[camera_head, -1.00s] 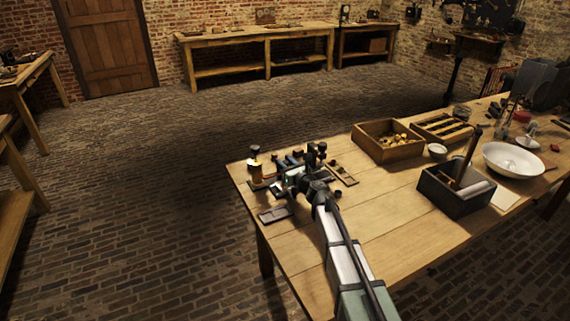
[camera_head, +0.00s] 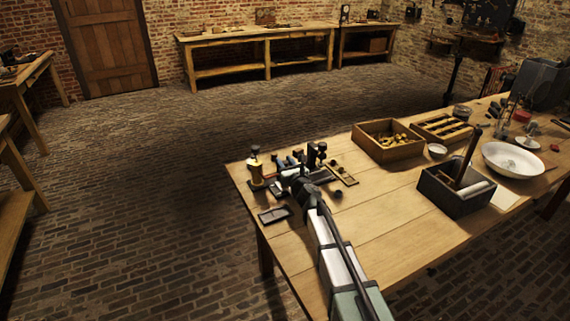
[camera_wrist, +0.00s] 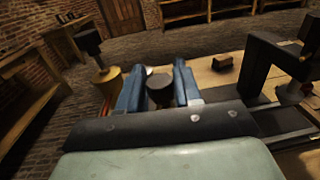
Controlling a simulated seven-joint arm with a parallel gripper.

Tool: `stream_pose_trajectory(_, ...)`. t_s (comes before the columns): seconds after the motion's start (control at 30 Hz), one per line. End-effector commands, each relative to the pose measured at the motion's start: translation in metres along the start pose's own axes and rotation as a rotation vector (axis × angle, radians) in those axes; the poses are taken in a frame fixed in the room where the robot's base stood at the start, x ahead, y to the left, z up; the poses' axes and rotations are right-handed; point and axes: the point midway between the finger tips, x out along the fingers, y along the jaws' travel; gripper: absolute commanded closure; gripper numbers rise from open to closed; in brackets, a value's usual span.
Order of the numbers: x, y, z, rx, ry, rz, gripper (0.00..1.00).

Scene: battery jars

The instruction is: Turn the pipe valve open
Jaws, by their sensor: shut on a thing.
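My gripper (camera_wrist: 160,85) shows two blue fingers in the wrist view. A dark round knob (camera_wrist: 160,88) sits between them, and the fingers are shut on it. I cannot tell whether the knob is the valve's handle; its lower part is hidden behind my gripper's body. In the head view my gripper (camera_head: 287,163) is low over the near left end of the workbench, among small devices. A brass-coloured fitting with a black top (camera_head: 255,172) stands just left of it; it also shows in the wrist view (camera_wrist: 108,80).
A black stand (camera_head: 316,156) is close on the right of my gripper, large in the wrist view (camera_wrist: 262,65). A small grey tray (camera_head: 274,215) lies near the bench's front left edge. Wooden boxes (camera_head: 388,155) stand farther right. The bench middle (camera_head: 380,215) is clear.

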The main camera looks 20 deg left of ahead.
Motion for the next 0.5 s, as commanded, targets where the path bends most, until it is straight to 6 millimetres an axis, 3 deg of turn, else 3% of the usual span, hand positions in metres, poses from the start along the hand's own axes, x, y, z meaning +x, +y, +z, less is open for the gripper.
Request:
stream_pose_trajectory(0.03,0.0005,-0.0002,0.0004,0.000,-0.001,0.000,0.96)
stream_pose_trajectory(0.07,0.0006,-0.0002,0.0004,0.000,-0.001,0.000,0.65)
stream_pose_trajectory(0.1,0.0006,-0.0002,0.0004,0.000,-0.001,0.000,0.61)
stream_pose_trajectory(0.27,0.0004,-0.0002,0.0003,0.000,-0.001,0.001,0.47)
stream_pose_trajectory(0.5,-0.0001,-0.0001,0.0002,0.000,0.000,0.000,0.47)
